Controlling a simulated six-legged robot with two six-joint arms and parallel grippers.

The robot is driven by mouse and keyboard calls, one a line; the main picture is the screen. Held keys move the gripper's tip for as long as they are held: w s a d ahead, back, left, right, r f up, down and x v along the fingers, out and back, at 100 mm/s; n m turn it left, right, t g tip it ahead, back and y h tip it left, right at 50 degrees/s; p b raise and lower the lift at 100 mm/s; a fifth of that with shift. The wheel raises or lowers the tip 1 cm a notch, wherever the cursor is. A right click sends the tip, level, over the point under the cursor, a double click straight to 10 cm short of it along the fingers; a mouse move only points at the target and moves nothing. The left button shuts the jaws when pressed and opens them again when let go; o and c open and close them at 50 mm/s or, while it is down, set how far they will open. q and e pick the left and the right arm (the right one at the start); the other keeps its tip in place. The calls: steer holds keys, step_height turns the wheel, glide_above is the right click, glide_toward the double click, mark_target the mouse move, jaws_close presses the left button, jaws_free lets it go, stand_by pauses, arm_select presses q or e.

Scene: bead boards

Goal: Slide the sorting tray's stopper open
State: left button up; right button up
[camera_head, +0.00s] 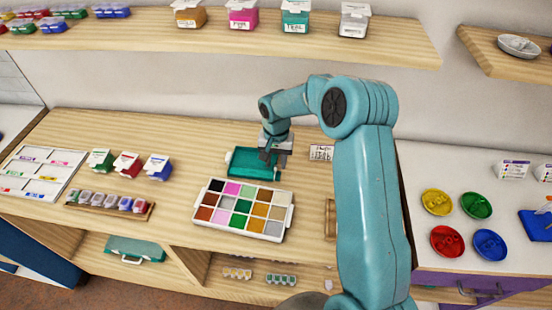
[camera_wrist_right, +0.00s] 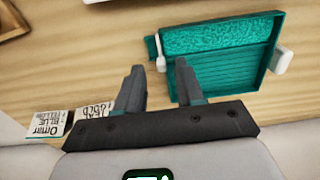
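The teal sorting tray (camera_head: 242,161) lies on the wooden counter behind the white bead box. In the right wrist view the tray (camera_wrist_right: 235,70) shows green beads massed along one side and a bare ribbed floor. A thin white piece, seemingly the stopper (camera_wrist_right: 160,52), sits at its left end there; a wider white piece (camera_wrist_right: 283,60) sticks out at the other end. My right gripper (camera_head: 275,156) is over the tray's right end in the head view. In the wrist view its fingers (camera_wrist_right: 159,70) are apart and empty, with the thin white piece ahead between the tips. My left gripper is not in view.
The compartmented bead box (camera_head: 280,230) stands in front of the tray. Label cards (camera_head: 321,153) lie right of my right gripper. Small lidded boxes (camera_head: 127,164) and a rack of jars (camera_head: 110,203) are on the left. Coloured dishes (camera_head: 476,205) are on the right.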

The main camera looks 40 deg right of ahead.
steer(key=shift+w+d+f, duration=0.15)
steer(key=shift+w+f, duration=0.1)
steer(key=shift+f, duration=0.55)
steer(key=shift+s+a+r, duration=0.15)
steer(key=shift+s+a, duration=0.05)
steer(key=shift+c, duration=0.6)
steer(key=shift+d, duration=0.15)
steer(key=c, duration=0.6)
steer(key=shift+w, duration=0.1)
jaws_close()
